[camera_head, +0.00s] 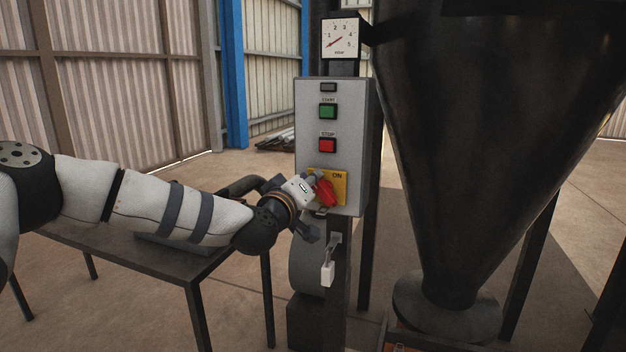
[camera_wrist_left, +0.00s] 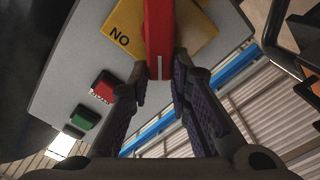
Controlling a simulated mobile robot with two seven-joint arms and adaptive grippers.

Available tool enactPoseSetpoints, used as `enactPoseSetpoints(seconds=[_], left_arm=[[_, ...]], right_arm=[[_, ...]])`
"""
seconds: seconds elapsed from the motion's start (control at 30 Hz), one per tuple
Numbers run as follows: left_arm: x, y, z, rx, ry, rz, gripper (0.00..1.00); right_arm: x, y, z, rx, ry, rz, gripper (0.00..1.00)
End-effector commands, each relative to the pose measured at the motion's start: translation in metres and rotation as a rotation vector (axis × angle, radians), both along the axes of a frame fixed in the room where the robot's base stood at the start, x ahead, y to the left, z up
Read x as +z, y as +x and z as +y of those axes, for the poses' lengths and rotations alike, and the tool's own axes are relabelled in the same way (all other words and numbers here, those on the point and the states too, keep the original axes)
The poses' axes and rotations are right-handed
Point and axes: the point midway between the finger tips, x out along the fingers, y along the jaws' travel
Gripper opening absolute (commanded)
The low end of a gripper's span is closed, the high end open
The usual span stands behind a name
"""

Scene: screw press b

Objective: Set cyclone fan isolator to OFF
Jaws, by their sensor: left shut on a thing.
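The isolator's red handle (camera_head: 325,192) sits on a yellow plate (camera_head: 341,183) low on a grey control box (camera_head: 312,98). The word ON shows at the plate's top right. My left gripper (camera_head: 313,188) is at the handle, coming from the left. In the left wrist view, the red handle (camera_wrist_left: 158,40) lies between my gripper's two fingers (camera_wrist_left: 160,82), and they are shut on its near end. That view shows the plate (camera_wrist_left: 122,28) and its lettering turned around. The handle looks tilted in the head view. Part of the plate is hidden by my gripper. My right gripper is not in view.
A green START button (camera_head: 328,111) and a red STOP button (camera_head: 327,145) are above the isolator. A gauge (camera_head: 341,38) tops the post. A large dark cone (camera_head: 470,130) stands right, a dark table (camera_head: 190,268) left.

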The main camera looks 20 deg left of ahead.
Motion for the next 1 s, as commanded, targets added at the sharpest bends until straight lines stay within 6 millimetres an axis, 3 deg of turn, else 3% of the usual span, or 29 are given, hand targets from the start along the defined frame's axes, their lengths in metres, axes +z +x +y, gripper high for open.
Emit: enactPoseSetpoints(seconds=[0.6, 1.0], left_arm=[[-0.020, 0.001, 0.010, 0.000, -0.562, 0.023, 0.00], [-0.026, 0.001, 0.011, 0.000, -0.786, 0.030, 0.00]], right_arm=[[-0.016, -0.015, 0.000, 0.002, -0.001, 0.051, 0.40], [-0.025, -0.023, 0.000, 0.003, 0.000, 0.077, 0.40]])
